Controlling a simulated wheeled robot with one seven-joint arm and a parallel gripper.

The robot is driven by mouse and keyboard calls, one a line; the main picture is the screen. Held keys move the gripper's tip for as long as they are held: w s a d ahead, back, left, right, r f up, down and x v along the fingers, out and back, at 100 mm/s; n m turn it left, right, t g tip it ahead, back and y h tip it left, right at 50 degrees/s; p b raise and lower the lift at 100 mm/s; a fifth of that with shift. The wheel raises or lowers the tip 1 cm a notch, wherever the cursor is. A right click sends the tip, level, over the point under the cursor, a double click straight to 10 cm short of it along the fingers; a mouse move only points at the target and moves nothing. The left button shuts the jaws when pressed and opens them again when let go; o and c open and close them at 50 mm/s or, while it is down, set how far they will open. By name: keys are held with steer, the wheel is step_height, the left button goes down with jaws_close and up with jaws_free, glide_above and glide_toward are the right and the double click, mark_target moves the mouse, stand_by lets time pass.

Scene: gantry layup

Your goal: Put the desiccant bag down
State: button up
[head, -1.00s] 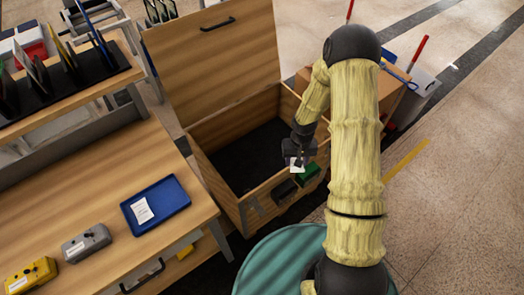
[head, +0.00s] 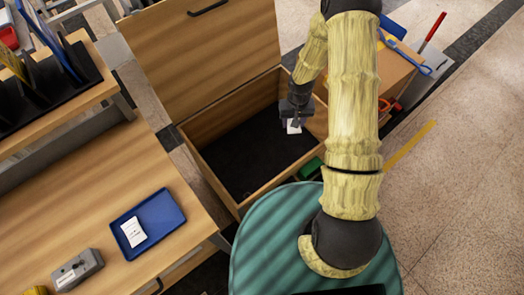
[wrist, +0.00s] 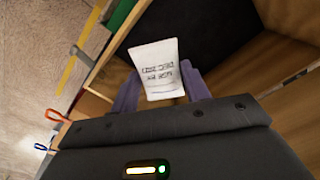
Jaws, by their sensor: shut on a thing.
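The desiccant bag (head: 293,127) is a small white packet with dark printing; its print also shows in the wrist view (wrist: 157,62). My gripper (head: 294,117) is shut on it, with a purple-grey finger on each side in the wrist view (wrist: 160,88). In the head view the bag appears over the right part of an open wooden chest (head: 268,188), whose floor is dark. I cannot tell its exact height above that floor. Another white packet (head: 133,231) lies in a blue tray (head: 163,212) on the wooden bench.
The chest's raised lid (head: 215,60) stands behind its opening. The visible chest floor (head: 240,150) is mostly clear. A green item (head: 309,168) is by the chest's front wall. A cardboard box (head: 392,72) stands to the right. A grey device (head: 78,270) sits on the bench.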

steer(key=a+f+n+b, duration=0.2)
steer(key=a+f+b, duration=0.2)
steer(key=f+b, duration=0.7)
steer(key=s+a+f+n+b, duration=0.1)
steer(key=a+f+b, duration=0.4)
steer(key=f+b, duration=0.6)
steer(key=s+a+f+n+b, duration=0.1)
steer(key=a+f+n+b, duration=0.2)
steer(key=f+b, duration=0.8)
steer(key=a+b, duration=0.1)
steer(key=b, duration=0.7)
steer(key=shift+a+n, duration=0.3)
steer(key=shift+n, duration=0.1)
steer(key=b, duration=0.3)
glide_above(258, 177)
steer(key=shift+a+f, duration=0.1)
steer(key=shift+f, duration=2.4)
steer(key=shift+f+b, duration=1.25)
steer(key=shift+f, duration=1.25)
